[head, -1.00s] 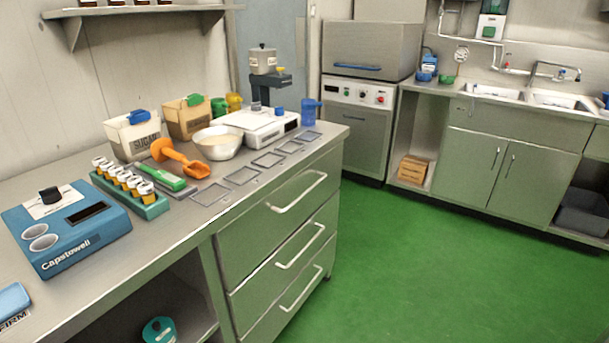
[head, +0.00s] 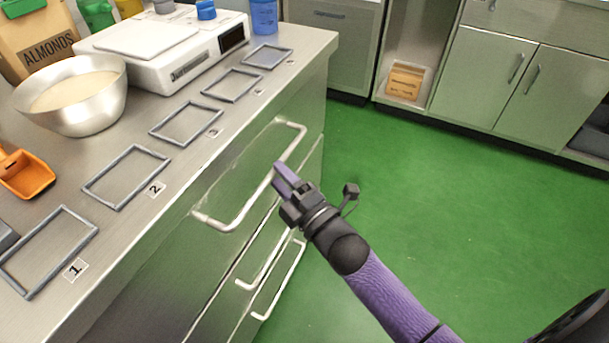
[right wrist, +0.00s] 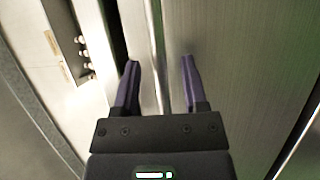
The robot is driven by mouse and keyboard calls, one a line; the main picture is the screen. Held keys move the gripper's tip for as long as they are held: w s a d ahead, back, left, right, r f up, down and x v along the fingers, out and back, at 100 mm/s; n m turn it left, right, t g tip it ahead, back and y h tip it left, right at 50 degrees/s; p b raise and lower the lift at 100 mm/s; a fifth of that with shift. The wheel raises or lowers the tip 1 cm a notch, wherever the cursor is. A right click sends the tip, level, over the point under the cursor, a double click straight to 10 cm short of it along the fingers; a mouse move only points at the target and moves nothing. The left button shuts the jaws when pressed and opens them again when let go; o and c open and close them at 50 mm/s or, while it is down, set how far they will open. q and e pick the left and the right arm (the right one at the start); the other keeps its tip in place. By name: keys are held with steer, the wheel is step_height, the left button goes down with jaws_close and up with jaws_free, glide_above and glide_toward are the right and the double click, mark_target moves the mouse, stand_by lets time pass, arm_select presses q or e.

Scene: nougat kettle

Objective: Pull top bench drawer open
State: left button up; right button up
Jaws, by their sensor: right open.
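The top bench drawer (head: 235,180) is in the bench front below the worktop edge and looks shut in the head view. Its long pale bar handle (head: 215,222) runs along the front. My right gripper (head: 281,170) is at the far half of this handle, with purple fingers. In the right wrist view my right gripper (right wrist: 160,63) is open, its two fingers apart. A bright bar, which looks like the handle (right wrist: 157,50), runs between them. I cannot tell whether either finger touches it. My left gripper is not in view.
Lower drawer handles (head: 285,275) stick out below. On the worktop are a steel bowl (head: 75,115), a white scale (head: 165,60), an orange scoop (head: 28,175) and several grey frames (head: 125,177). The green floor (head: 440,200) beside the bench is clear.

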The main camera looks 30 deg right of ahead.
steer(key=shift+x, duration=1.05)
steer(key=shift+w+a, duration=0.2)
steer(key=shift+a, duration=0.05)
steer(key=shift+s, duration=0.25)
steer(key=shift+d, duration=0.1)
jaws_close()
